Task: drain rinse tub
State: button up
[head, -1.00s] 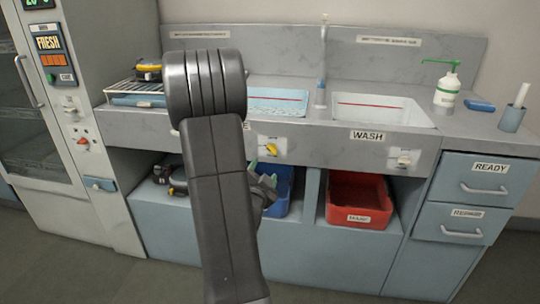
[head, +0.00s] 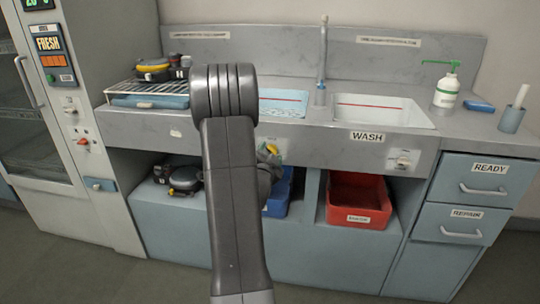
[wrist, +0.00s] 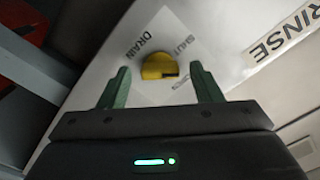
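The rinse tub (head: 283,104), the left basin in the counter, holds blue water with a red line across its back wall. Its yellow drain knob (wrist: 159,66) sits on a panel marked DRAIN and SHUT in the wrist view; part of it shows beside my arm in the head view (head: 276,146). My gripper (wrist: 161,72) is open, its two green fingers on either side of the knob in the picture and empty. I cannot tell if they touch it. In the head view my arm hides most of the gripper and the tub's left part.
Below are a blue bin (head: 281,195) and a red bin (head: 358,196). A wire rack (head: 150,90) with gear stands at left, and a soap bottle (head: 447,91) at right.

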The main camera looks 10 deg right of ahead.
jog(key=c, duration=0.9)
jog(key=shift+o, duration=0.2)
jog(key=m+b, duration=0.4)
jog(key=b, duration=0.5)
jog(key=shift+f+m+b, duration=0.1)
jog(key=shift+m+b, duration=0.25)
jog(key=shift+m, duration=0.05)
jog(key=o, duration=1)
